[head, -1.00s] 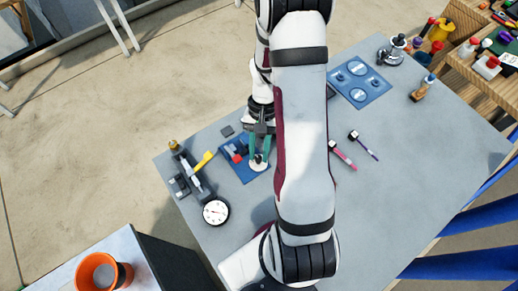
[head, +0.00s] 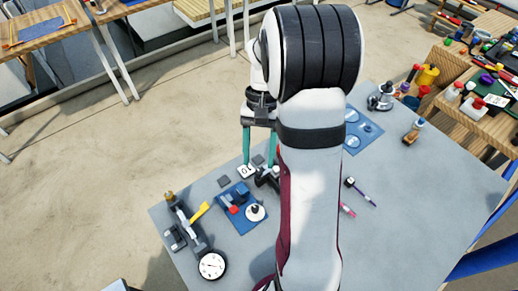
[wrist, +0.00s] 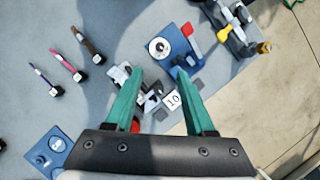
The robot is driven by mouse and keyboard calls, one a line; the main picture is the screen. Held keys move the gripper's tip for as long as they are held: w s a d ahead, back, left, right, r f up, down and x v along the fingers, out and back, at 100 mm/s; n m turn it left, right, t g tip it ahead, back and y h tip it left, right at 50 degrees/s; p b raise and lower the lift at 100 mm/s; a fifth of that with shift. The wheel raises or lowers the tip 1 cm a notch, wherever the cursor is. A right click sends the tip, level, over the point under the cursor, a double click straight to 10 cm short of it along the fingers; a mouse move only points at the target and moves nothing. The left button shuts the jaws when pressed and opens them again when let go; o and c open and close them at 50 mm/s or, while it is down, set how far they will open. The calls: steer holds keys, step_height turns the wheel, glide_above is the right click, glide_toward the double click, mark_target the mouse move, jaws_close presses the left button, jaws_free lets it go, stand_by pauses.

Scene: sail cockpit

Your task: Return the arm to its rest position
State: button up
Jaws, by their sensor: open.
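My gripper (head: 259,147) is open and empty, its two teal fingers hanging above the grey table (head: 385,233) near its far left edge. It also shows in the wrist view (wrist: 164,97), with a gap between the fingers. Below it are a dark metal clamp-like part (wrist: 150,98) and a white tag marked 10 (wrist: 173,100). A blue board (head: 239,218) with a white disc (head: 256,212) and a red part (head: 233,210) lies nearer the camera. My arm hides part of the table's middle.
A dial gauge (head: 212,265) and a yellow-handled tool (head: 200,212) lie at the table's left. Pink (head: 347,209) and purple (head: 361,192) tools lie right of my arm. The right side is clear.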

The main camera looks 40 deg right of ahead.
steer(key=shift+v, duration=0.75)
